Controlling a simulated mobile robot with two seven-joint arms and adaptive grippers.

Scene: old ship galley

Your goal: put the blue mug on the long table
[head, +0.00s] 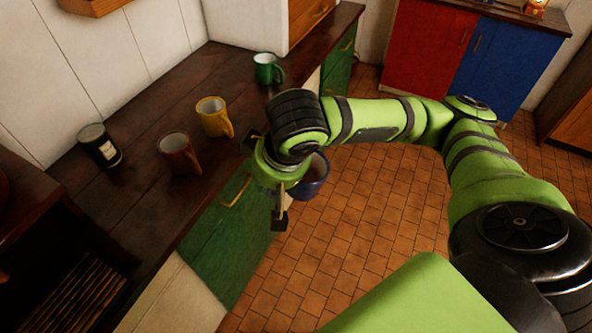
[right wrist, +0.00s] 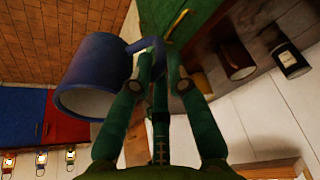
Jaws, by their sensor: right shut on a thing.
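The blue mug (head: 312,178) hangs in the air just off the front edge of the dark wooden counter, partly hidden behind my right gripper (head: 279,205) in the head view. In the right wrist view the blue mug (right wrist: 92,75) is on the left, with its handle between the fingertips of my right gripper (right wrist: 160,62), which is shut on it. The mug's body is beside the fingers. My left gripper shows in neither view. I cannot make out a long table for certain.
The dark counter (head: 125,212) bears a green mug (head: 266,70), a yellow mug (head: 213,117), a brown mug (head: 177,152) and a black jar (head: 99,145). Red (head: 426,45) and blue (head: 512,65) cabinets stand at the back. The tiled floor (head: 375,205) is clear.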

